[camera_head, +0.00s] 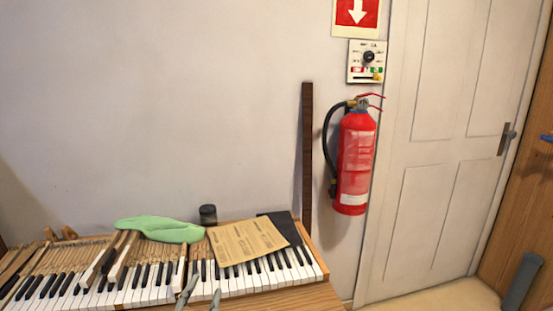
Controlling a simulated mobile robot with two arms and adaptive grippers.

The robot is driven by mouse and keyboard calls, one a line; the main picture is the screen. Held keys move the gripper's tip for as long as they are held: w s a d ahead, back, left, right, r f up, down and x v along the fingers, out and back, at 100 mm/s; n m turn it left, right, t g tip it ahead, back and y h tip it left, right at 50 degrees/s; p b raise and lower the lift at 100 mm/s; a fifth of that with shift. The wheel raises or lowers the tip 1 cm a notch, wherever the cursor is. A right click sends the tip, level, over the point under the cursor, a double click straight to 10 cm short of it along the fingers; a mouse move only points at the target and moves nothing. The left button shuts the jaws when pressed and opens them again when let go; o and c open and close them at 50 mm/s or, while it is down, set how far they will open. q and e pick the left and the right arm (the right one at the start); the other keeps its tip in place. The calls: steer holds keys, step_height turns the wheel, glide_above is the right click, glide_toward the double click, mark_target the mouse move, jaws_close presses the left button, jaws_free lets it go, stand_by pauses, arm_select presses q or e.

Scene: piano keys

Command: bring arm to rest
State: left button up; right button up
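The piano keyboard (150,294) lies along the bottom left of the head view, with white and black keys. Two grey fingertips of my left gripper (201,293) show at the bottom edge, in front of the keys near the middle of the keyboard. They are apart, with nothing seen between them. The rest of that gripper and its arm are out of frame. Whether the tips touch the keys, I cannot tell. My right gripper is not in view.
A green cloth (160,230), a dark jar (208,214), loose key sticks (121,257) and a brown paper sheet (246,241) lie on the piano. A red fire extinguisher (355,160) hangs on the wall beside a white door (440,130).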

arm_select(q)
steer(key=s+a+f+n+g+y, duration=0.25)
steer(key=s+f+g, duration=0.2)
steer(key=f, duration=0.25)
steer(key=s+a+f+n+g+y, duration=0.1)
steer(key=s+a+f+n+g, duration=0.15)
steer(key=s+f, duration=0.45)
steer(key=s+f+g+h, duration=0.1)
steer(key=s+f+g, duration=0.3)
steer(key=s, duration=0.3)
steer(key=s+f+g+h, duration=0.1)
steer(key=s+f+g, duration=0.3)
steer(key=s, duration=0.4)
step_height(320, 180, down, 27)
steer(key=s+m+g, duration=0.1)
steer(key=s, duration=0.1)
steer(key=s+a+f, duration=0.1)
steer(key=s+f, duration=0.7)
steer(key=s+a+f+g, duration=0.1)
steer(key=s+a+f, duration=0.1)
steer(key=s+f, duration=0.5)
steer(key=shift+s+a+f, duration=0.3)
steer(key=shift+s+f, duration=0.1)
steer(key=shift+s, duration=0.35)
steer(key=shift+y, duration=0.25)
